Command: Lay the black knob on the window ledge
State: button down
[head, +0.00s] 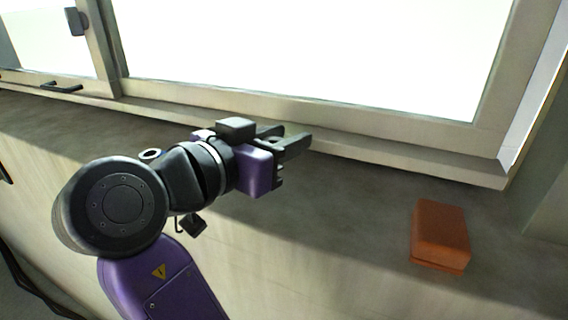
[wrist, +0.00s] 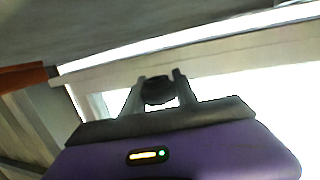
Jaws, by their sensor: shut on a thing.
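My gripper (head: 297,143) reaches over the window ledge (head: 345,205) towards the window frame, above the ledge's surface. In the wrist view my gripper (wrist: 158,82) is shut on the black knob (wrist: 158,91), a dark round piece between the two fingertips. The knob cannot be made out in the head view, where the gripper seems to hide it. The grey ledge (wrist: 150,25) shows along the top of the wrist view, apart from the knob.
An orange block (head: 439,235) lies on the ledge at the right; it also shows at the left edge of the wrist view (wrist: 22,76). A small ring (head: 150,155) and a small black object (head: 193,225) are near my arm. The ledge between gripper and block is clear.

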jog(key=shift+f+p, duration=0.45)
jog(key=shift+f, duration=2.4)
jog(key=shift+f, duration=0.1)
jog(key=shift+f, duration=0.15)
jog(key=c, duration=1)
grip_release()
jog(key=shift+o, duration=0.2)
jog(key=shift+r, duration=0.25)
jog(key=b+v, duration=0.3)
jog(key=v, duration=0.9)
